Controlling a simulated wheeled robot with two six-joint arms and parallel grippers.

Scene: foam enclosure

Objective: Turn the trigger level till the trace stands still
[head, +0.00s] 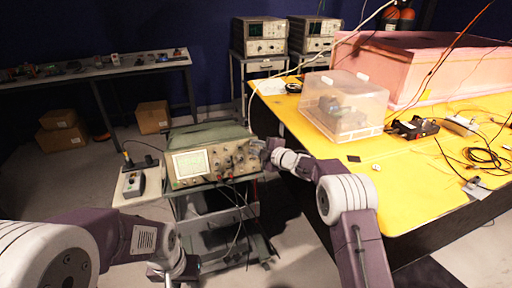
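The oscilloscope (212,155) stands on a dark wheeled cart near the middle of the head view. Its lit screen (190,164) is on the left of its front panel; the trace is too small to read. Knobs (229,157) fill the right half of the panel, and I cannot tell which is the trigger level. My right gripper (266,149) is at the panel's right edge, close to the knobs; its fingers are too small to tell open or shut, and contact is unclear. My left gripper (172,276) is low, left of the cart, with its fingers not clearly visible.
A yellow table (420,185) fills the right, with a clear plastic box (345,105), a pink foam enclosure (415,65) and loose cables. A small side shelf (140,184) with a device adjoins the cart's left. Cables hang before the cart. Open floor lies left.

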